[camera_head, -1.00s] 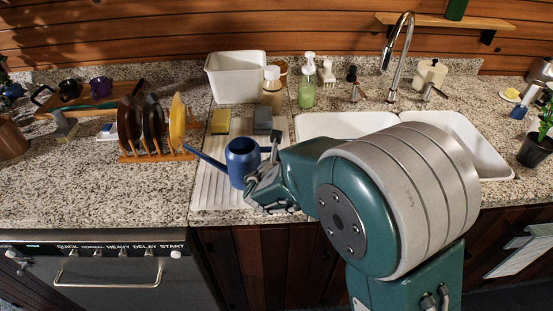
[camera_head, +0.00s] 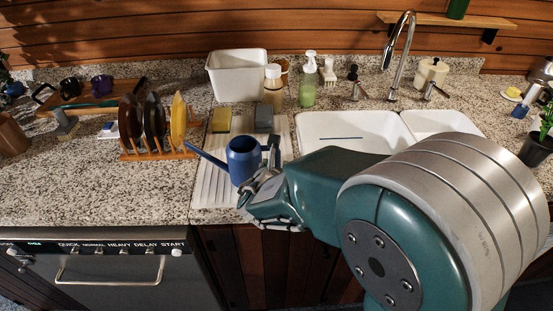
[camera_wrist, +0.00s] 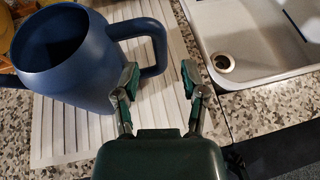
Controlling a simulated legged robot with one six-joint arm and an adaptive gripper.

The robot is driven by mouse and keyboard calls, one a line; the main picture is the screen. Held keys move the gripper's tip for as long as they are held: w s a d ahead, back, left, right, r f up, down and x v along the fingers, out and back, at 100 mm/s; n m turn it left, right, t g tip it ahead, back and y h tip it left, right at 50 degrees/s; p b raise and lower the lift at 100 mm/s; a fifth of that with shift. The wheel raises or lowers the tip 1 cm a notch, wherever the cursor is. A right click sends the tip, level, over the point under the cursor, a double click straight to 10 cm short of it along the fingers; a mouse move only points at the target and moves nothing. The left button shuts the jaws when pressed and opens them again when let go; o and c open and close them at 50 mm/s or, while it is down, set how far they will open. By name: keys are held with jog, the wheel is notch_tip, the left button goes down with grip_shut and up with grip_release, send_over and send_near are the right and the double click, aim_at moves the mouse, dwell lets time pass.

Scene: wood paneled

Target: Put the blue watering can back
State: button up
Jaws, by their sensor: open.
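The blue watering can (camera_head: 242,160) stands upright on the white ridged drainboard (camera_head: 212,187) left of the sink, its spout pointing left. In the wrist view, the can (camera_wrist: 70,60) fills the upper left, and its loop handle (camera_wrist: 160,45) is on its right side. My gripper (camera_head: 262,188) is at the can's near right side. In the wrist view, my gripper (camera_wrist: 162,83) is open with nothing between its fingertips. The handle lies just beyond the gap, and the left finger is close to the can's body. I cannot tell whether it touches.
A dish rack with plates (camera_head: 155,130) stands left of the drainboard. A yellow sponge (camera_head: 221,120), a dark grey block (camera_head: 264,119), a white tub (camera_head: 237,75) and a soap bottle (camera_head: 308,85) are behind the can. The sink (camera_head: 345,128) is to the right.

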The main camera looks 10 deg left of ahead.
jog(key=v, duration=0.7)
jog(key=s+d+r+m+g+h, duration=0.2)
jog(key=d+m+h, duration=0.1)
jog(key=d+m, duration=0.7)
jog(key=s+d+r+m+g+h, duration=0.25)
jog(key=d+m, duration=0.45)
jog(key=d, duration=0.4)
jog(key=s+d+r+m+g+y, duration=0.1)
jog(key=s+d+m+y, duration=0.1)
jog(key=s+m, duration=0.4)
jog(key=s+d+r+m+g+y, duration=0.1)
jog(key=s+m, duration=0.5)
jog(key=m, duration=0.7)
jog(key=shift+s+d+r+g+y, duration=0.3)
jog(key=shift+d+g+y, duration=0.35)
jog(key=shift+d+y, duration=0.3)
jog(key=shift+a, duration=0.1)
